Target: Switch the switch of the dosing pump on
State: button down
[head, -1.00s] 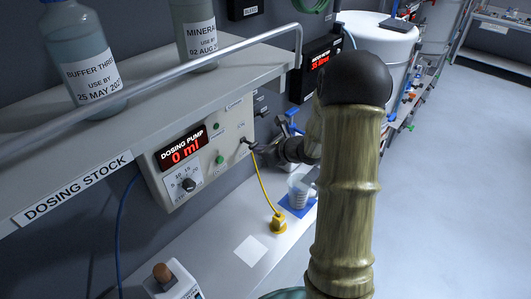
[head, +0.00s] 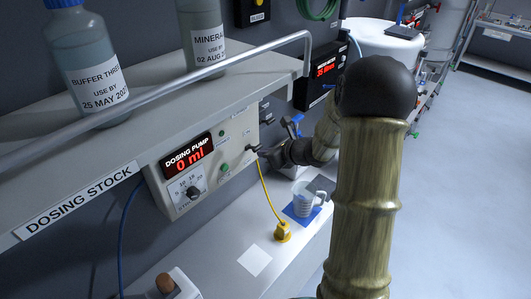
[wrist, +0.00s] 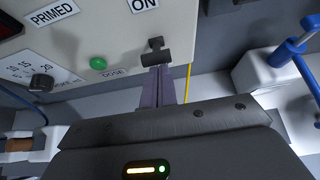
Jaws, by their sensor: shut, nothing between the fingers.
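The dosing pump (head: 223,143) is a pale box under the shelf, with a red display (head: 188,156) reading 0 ml. Its switch (wrist: 155,50) is a black toggle on the panel below the ON label (wrist: 144,4) in the wrist view. In the head view the switch is small and dark beside my gripper (head: 261,152). In the wrist view my gripper (wrist: 158,71) is shut and empty, its fingertips right at the lower, wider end of the toggle. They look to be touching it, but I cannot be sure. The switch's exact position is hard to tell.
A green button (wrist: 98,63) and a dial (wrist: 41,82) are on the same panel. Blue-handled valve (wrist: 287,52) is at right.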

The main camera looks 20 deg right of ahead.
jog(key=shift+w+r, duration=0.2)
jog(key=shift+r, duration=0.3)
notch_tip(320, 180, down, 4)
jog(key=s+d+b, duration=0.2)
jog(key=b, duration=0.2)
jog(key=s+d+r, duration=0.2)
jog(key=s+r, duration=0.2)
jog(key=r, duration=0.4)
jog(key=shift+s+r+b, duration=0.25)
jog(key=shift+s+b, duration=0.15)
jog(key=shift+w+d, duration=0.1)
jog(key=shift+d, duration=0.1)
